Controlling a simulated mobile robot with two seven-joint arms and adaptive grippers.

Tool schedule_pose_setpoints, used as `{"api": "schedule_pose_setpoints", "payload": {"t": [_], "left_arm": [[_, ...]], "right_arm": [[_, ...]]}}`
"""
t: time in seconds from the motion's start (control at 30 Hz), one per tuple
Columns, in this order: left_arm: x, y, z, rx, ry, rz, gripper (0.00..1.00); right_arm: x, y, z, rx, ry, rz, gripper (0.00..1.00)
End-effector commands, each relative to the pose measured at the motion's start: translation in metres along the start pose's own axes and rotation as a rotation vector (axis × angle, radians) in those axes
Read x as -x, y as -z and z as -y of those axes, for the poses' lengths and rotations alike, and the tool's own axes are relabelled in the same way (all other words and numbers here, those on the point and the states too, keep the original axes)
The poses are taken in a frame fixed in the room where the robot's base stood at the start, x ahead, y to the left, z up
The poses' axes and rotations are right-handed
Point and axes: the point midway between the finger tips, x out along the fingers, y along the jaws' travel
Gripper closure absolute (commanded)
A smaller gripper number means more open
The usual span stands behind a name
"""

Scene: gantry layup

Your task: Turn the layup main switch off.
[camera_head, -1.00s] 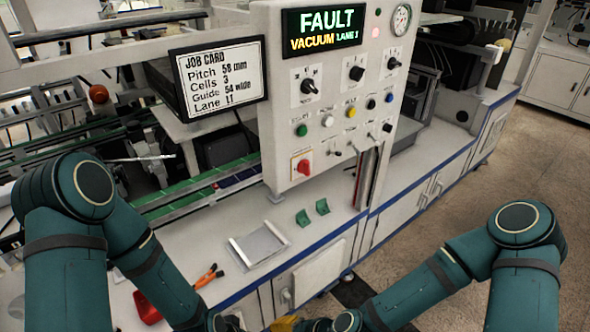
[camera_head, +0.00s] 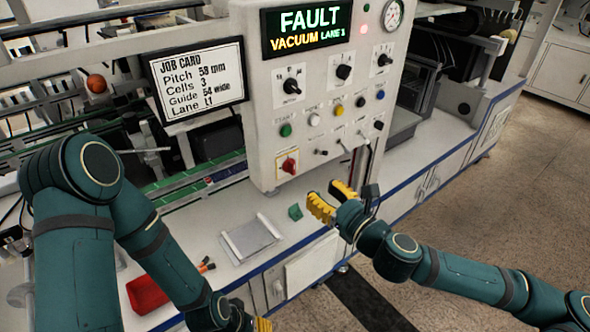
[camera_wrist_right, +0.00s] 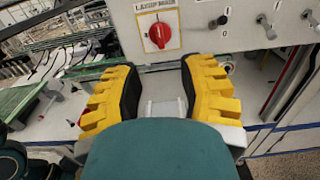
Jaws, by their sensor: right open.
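The main switch is a red rotary knob (camera_head: 288,165) on a pale plate low on the left of the control panel (camera_head: 262,110). In the right wrist view the knob (camera_wrist_right: 160,33) is at top centre, its grip roughly upright, under a small printed label. My right gripper (camera_head: 330,198) has yellow ribbed fingers, spread open and empty. It is below and right of the knob in the head view, apart from it. In the wrist view the open fingers (camera_wrist_right: 162,72) are below the knob, one to each side. My left gripper (camera_head: 262,325) barely shows at the bottom edge.
The display (camera_head: 306,30) reads FAULT VACUUM LANE 1. Other knobs, buttons and toggles crowd the panel to the knob's right. A job card screen (camera_head: 196,78) is to its left. Below are a metal tray (camera_head: 250,238), a green block (camera_head: 295,211) and a red item (camera_head: 148,295).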

Motion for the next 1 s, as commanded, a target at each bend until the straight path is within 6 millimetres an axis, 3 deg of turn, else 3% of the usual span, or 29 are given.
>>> {"api": "schedule_pose_setpoints", "payload": {"t": [0.3,0.5,0.7,1.0], "left_arm": [[-0.007,0.001,0.003,-0.001,0.000,-0.004,0.53],[-0.010,0.001,0.004,-0.001,0.000,-0.005,0.53],[-0.011,0.002,0.004,-0.001,0.000,-0.006,0.53],[-0.011,0.002,0.004,-0.001,0.000,-0.006,0.53]], "right_arm": [[-0.064,0.001,-0.001,0.001,-0.002,0.000,0.60],[-0.093,0.001,-0.001,0.002,-0.003,0.000,0.60],[-0.106,0.001,-0.001,0.003,-0.003,-0.001,0.60],[-0.108,0.001,-0.001,0.002,-0.002,-0.001,0.60]]}}
